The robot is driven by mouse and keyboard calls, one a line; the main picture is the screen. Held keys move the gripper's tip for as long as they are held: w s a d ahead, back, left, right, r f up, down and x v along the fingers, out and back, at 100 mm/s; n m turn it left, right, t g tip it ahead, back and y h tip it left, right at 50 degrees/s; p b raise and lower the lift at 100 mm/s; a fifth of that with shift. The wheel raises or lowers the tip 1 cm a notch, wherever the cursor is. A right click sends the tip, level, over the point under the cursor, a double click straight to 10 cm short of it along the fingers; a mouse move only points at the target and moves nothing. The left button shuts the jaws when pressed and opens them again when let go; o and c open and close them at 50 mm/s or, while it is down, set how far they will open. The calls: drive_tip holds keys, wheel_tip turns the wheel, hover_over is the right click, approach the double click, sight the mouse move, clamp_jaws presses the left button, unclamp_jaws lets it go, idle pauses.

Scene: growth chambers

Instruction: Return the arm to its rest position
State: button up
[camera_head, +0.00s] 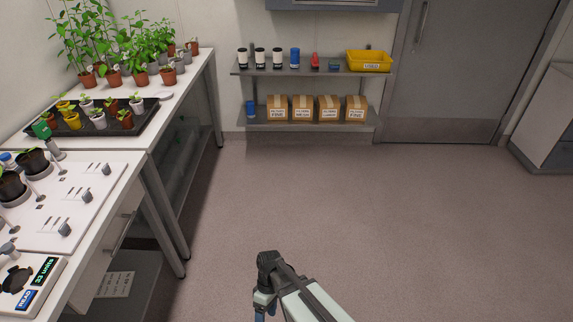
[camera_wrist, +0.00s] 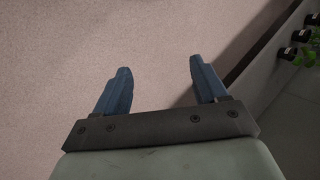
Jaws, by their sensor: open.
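My arm reaches up from the bottom edge of the head view, over bare floor. In the wrist view my gripper (camera_wrist: 158,78) shows two blue fingers spread well apart, with nothing between them.
A white bench (camera_head: 122,165) with potted plants, a black tray (camera_head: 152,108) and a reader with a lit display (camera_head: 45,270) runs along the left. A wall shelf (camera_head: 300,124) holds boxes and bottles. A grey door (camera_head: 440,90) is at the back. The middle floor is clear.

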drive_tip(key=s+d+f+m, duration=0.3)
drive_tip(key=s+d+m, duration=0.1)
drive_tip(key=d, duration=0.4)
drive_tip(key=s+d+f+m, duration=0.3)
drive_tip(key=s+d+m, duration=0.1)
drive_tip(key=s+d, duration=0.2)
drive_tip(key=s+d+f+m+g, duration=0.1)
drive_tip(key=s+d+f+m, duration=0.2)
drive_tip(key=d, duration=0.6)
drive_tip(key=shift+s+d+f+m+h, duration=0.4)
drive_tip(key=shift+s+m, duration=0.2)
drive_tip(key=shift+s, duration=0.35)
